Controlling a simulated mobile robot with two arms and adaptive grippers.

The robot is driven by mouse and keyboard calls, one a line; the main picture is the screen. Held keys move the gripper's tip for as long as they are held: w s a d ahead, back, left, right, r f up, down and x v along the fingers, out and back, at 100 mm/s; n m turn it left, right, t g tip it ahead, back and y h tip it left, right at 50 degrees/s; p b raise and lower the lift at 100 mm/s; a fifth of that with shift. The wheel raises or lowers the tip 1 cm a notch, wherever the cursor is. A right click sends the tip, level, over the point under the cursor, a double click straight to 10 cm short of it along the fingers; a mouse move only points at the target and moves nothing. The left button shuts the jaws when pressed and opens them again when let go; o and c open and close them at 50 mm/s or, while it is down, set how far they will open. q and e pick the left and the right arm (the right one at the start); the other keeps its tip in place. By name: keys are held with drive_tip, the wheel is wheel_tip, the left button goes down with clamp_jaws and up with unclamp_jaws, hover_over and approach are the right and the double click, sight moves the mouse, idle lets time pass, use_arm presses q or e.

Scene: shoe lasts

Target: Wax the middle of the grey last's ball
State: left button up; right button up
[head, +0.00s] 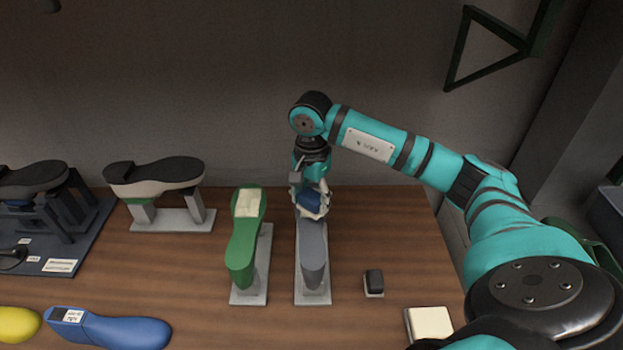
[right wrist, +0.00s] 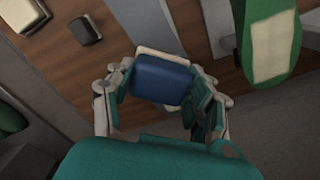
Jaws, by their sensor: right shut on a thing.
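The grey last (head: 314,252) stands on a pale base plate in the middle of the table, long axis running away from me. My right gripper (head: 312,208) is over its far end, pointing down. It is shut on a blue block with a pale edge (right wrist: 162,80); the block also shows in the head view (head: 309,201). The gripper and block hide the far end of the grey last. I cannot tell whether the block touches the last or hangs just above it. My left gripper is not in view.
A green last (head: 243,248) with a cream patch stands close left. A black-soled last (head: 155,177) is farther left. A blue last (head: 110,328) and a yellow thing (head: 18,323) lie at front left. A small dark block (head: 374,281) and a cream block (head: 430,324) are right.

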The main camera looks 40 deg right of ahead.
drive_tip(key=shift+w+d+r+p, duration=0.1)
drive_tip(key=shift+r+p, duration=0.3)
drive_tip(key=shift+r, duration=0.5)
wheel_tip(320, 180, up, 2)
drive_tip(key=shift+r+p, duration=0.2)
drive_tip(key=shift+p, duration=0.4)
drive_tip(key=shift+r, duration=0.25)
